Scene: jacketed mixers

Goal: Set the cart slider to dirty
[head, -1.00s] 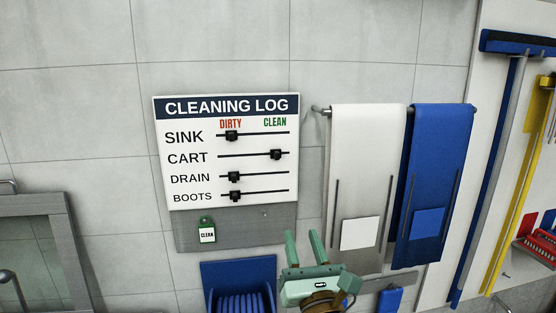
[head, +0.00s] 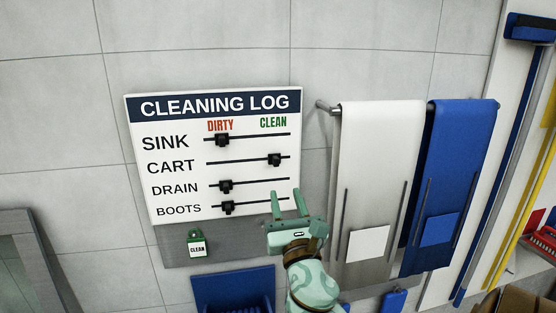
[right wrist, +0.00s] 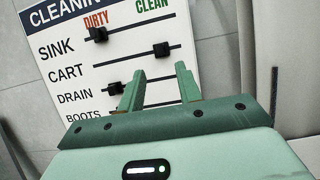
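The cleaning log board (head: 170,205) hangs on the wall, with rows for sink, cart, drain and boots. The black cart slider (head: 275,160) sits at the right end of its rail, under CLEAN; it also shows in the right wrist view (right wrist: 161,51). The sink, drain and boots sliders sit on the left, under DIRTY. My right gripper (head: 287,202) is open and empty, its green fingers pointing up below the cart slider, near the board's lower right. In the right wrist view its fingers (right wrist: 160,80) stand apart below the cart slider. My left gripper is not in view.
A white towel (head: 375,140) and a blue towel (head: 462,150) hang on a rail just right of the board. A green CLEAN tag (head: 196,243) hangs below it. A blue holder (head: 232,288) is mounted beneath. Brooms hang at the far right.

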